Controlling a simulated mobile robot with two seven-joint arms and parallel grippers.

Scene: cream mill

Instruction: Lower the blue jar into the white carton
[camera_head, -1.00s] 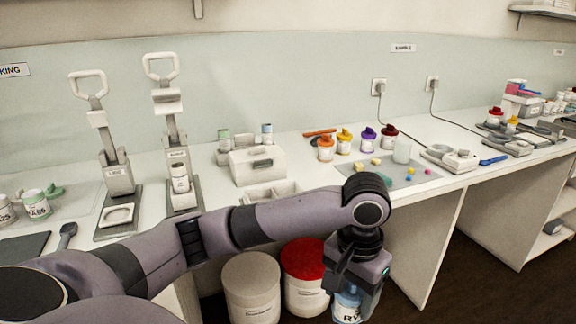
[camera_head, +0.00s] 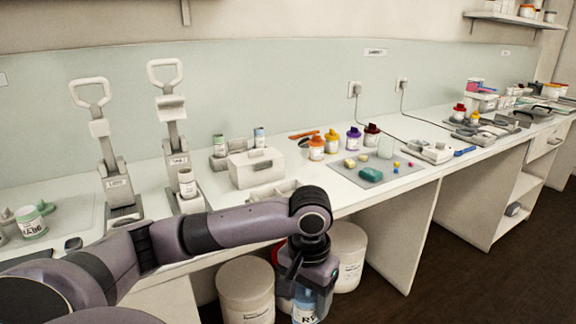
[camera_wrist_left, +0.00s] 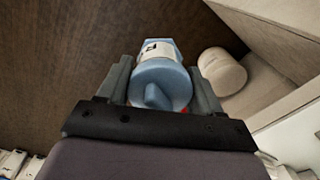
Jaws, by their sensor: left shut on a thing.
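My left gripper (camera_head: 307,290) is shut on the blue jar (camera_head: 305,312), which hangs below it in front of the bench, low over the floor area. In the left wrist view the jar (camera_wrist_left: 160,82) sits between the two fingers of the gripper (camera_wrist_left: 162,90), its light blue lid facing the camera and part of a white label showing. My right gripper is not in view.
White tubs (camera_head: 245,290) (camera_head: 347,252) stand under the bench, close to the gripper, with a red-lidded one mostly hidden behind it. The white bench (camera_head: 350,200) carries jars, a grey mat (camera_head: 375,176) and two lever presses. Dark floor (camera_head: 470,280) is free at right.

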